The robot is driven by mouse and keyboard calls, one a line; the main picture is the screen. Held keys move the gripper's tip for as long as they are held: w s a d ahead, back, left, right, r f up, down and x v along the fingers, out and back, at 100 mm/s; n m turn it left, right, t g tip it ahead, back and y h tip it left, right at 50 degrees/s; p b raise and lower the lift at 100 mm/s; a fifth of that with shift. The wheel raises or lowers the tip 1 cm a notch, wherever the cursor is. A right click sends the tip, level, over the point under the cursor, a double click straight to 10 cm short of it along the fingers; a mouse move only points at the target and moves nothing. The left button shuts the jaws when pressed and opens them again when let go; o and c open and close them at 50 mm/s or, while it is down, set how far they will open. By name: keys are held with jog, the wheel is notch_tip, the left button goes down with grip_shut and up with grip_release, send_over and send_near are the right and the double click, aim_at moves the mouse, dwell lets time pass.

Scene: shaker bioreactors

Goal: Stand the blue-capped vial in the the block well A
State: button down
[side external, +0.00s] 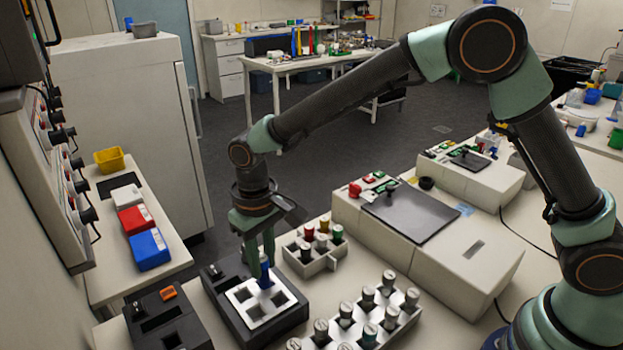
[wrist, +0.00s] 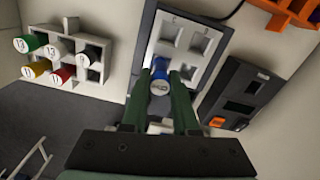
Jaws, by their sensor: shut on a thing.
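The blue-capped vial (side external: 265,274) is upright between the fingers of my gripper (side external: 261,258), which is shut on it. In the wrist view the vial's blue cap (wrist: 160,75) shows between the fingertips of my gripper (wrist: 160,88). The block (side external: 249,314) is dark with a white top plate (wrist: 186,45) that has square wells. The vial is at one of these wells, at the plate's near-left part in the wrist view. Its lower end is hidden, so I cannot tell how deep it sits.
A small white rack (side external: 322,264) with several coloured-cap vials stands just behind the block. A longer rack (side external: 345,333) of grey-capped vials is at front right. A dark device (side external: 165,318) with an orange part lies left. A flat-topped shaker machine (side external: 468,262) stands right.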

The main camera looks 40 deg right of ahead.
aim_at(263, 258)
jog(key=shift+f, duration=0.75)
jog(key=shift+f, duration=0.3)
dwell(0.4)
jog(key=c, duration=0.6)
grip_release()
jog(key=shift+r, duration=3.5)
